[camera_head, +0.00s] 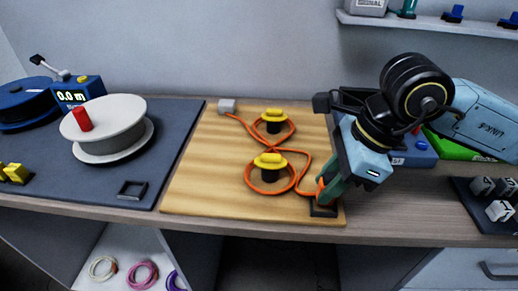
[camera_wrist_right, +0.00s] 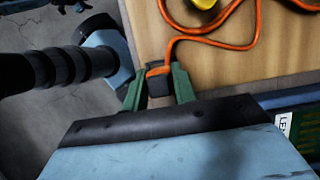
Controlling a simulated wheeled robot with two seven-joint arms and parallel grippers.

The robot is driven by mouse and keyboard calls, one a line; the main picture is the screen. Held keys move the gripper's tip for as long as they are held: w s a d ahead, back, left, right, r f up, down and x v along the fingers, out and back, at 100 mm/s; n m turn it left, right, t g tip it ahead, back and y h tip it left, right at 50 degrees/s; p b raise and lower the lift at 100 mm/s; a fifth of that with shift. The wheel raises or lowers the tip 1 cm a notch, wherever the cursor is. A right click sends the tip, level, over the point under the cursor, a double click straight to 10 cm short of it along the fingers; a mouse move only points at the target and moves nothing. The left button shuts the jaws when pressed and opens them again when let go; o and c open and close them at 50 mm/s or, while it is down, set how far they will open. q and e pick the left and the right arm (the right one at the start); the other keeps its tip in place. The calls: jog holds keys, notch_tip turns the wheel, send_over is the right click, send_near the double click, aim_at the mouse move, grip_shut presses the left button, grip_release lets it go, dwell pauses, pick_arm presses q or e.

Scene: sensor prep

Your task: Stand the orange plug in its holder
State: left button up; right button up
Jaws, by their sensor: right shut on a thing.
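The orange plug (camera_head: 320,188) is between the fingers of my right gripper (camera_head: 328,192), at the front right corner of the wooden board. The gripper points down and is shut on the plug. In the right wrist view, the orange plug end (camera_wrist_right: 158,71) shows between the green fingertips (camera_wrist_right: 159,86), with a dark block just below it. A small dark square holder (camera_head: 324,210) sits on the board right under the fingertips. I cannot tell whether the plug is inside it or just above. My left gripper is out of view.
An orange cable (camera_head: 305,160) winds around two yellow-topped posts (camera_head: 270,162) to a grey block (camera_head: 227,105) on the wooden board (camera_head: 200,190). A grey mat with a white reel (camera_head: 108,125) and another dark square frame (camera_head: 132,190) lies left. Grey cubes (camera_head: 500,211) stand right.

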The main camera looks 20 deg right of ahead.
jog(key=shift+s+d+f+b, duration=0.1)
jog(key=shift+d+f+b, duration=0.05)
jog(key=shift+f+b, duration=0.35)
dwell(0.6)
jog(key=shift+a+f, duration=0.15)
jog(key=shift+a, duration=0.05)
jog(key=shift+f+b, duration=0.25)
jog(key=shift+b, duration=0.2)
jog(key=o, duration=1.1)
jog(key=shift+c, duration=0.2)
jog(key=shift+r+p, duration=2.35)
jog(key=shift+r, duration=0.8)
jog(key=shift+r+p, duration=0.65)
jog(key=shift+r, duration=0.3)
